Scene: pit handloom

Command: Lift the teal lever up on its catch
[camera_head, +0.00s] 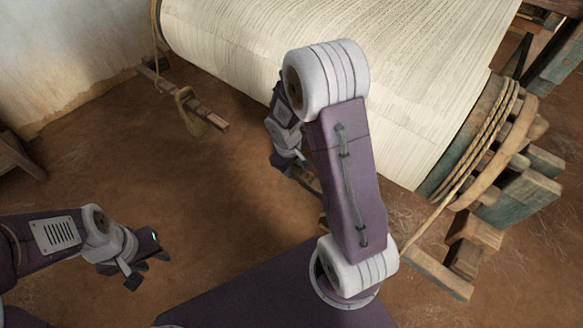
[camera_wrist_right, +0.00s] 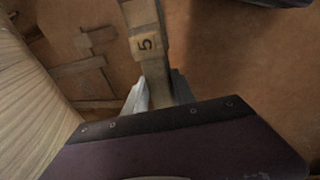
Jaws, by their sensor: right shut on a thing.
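In the right wrist view my right gripper (camera_wrist_right: 158,92) is shut on a long flat lever (camera_wrist_right: 155,70), which runs up the picture from between the fingers. The lever has a pale band marked "5". Its colour looks greyish-brown here, and I cannot make out teal on it. In the head view my right gripper (camera_head: 288,165) is low beside the cloth roll, partly hidden by my own arm, and the lever is mostly hidden there. My left gripper (camera_head: 148,263) is at the lower left, its fingers apart, empty and away from the loom.
The large cloth roll (camera_head: 330,45) fills the upper middle, with rope wound at its right end (camera_head: 490,135). Wooden blocks (camera_head: 470,245) stand at the right. A wooden bar (camera_head: 200,110) lies on the brown floor at the left. Bare floor (camera_head: 130,160) is clear around my left gripper.

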